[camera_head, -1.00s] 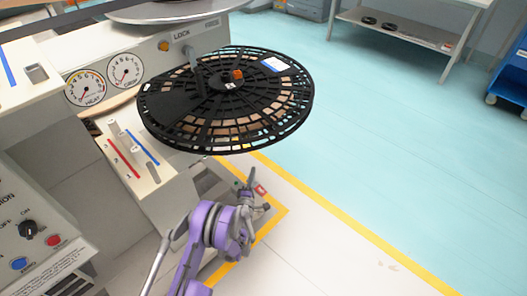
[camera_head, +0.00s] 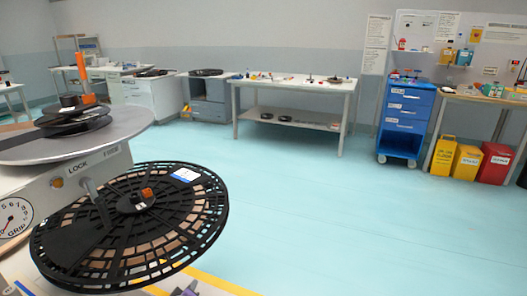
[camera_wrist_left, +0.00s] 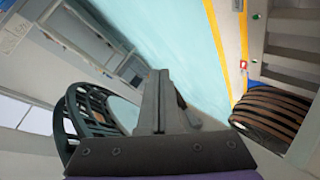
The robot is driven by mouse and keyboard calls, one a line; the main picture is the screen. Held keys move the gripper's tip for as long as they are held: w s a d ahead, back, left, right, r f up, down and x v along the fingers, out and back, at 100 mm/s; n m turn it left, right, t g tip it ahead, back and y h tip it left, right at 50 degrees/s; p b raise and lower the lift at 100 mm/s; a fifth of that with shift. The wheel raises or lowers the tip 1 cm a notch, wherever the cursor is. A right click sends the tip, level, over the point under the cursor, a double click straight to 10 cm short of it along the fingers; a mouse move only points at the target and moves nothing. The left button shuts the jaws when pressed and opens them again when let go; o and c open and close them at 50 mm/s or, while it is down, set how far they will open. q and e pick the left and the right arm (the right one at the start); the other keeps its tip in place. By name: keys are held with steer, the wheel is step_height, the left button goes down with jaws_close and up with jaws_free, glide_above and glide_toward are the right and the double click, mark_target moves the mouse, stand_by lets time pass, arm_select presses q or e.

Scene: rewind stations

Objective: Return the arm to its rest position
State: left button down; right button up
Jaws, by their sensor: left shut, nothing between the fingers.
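My left gripper (camera_head: 187,289) shows only as a small grey part at the bottom edge of the head view, below the black slotted reel (camera_head: 135,225). In the left wrist view my left gripper (camera_wrist_left: 155,98) fills the lower middle, its fingers together and nothing between them. Part of the black slotted reel (camera_wrist_left: 85,115) shows left of the fingers there, apart from them as far as I can tell. My right gripper is in neither view.
The machine with a round grey plate (camera_head: 75,140) stands at the left. In the left wrist view a brown-banded roll (camera_wrist_left: 272,112) lies at the right. A long table (camera_head: 290,85), a blue drawer cart (camera_head: 405,120) and bins stand far back. The floor between is clear.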

arm_select(q)
steer(key=s+d+m+g, duration=0.2)
steer(key=s+m+g, duration=0.25)
steer(key=s, duration=1.25)
steer(key=s+d+m+g, duration=0.25)
steer(key=s+m, duration=0.35)
steer(key=s, duration=1.1)
step_height(320, 180, up, 29)
steer(key=p, duration=2.5)
steer(key=shift+w+a+t+h, duration=0.3)
steer(key=shift+w, duration=0.15)
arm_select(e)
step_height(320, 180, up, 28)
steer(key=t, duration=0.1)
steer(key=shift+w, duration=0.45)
arm_select(q)
steer(key=shift+s, duration=0.1)
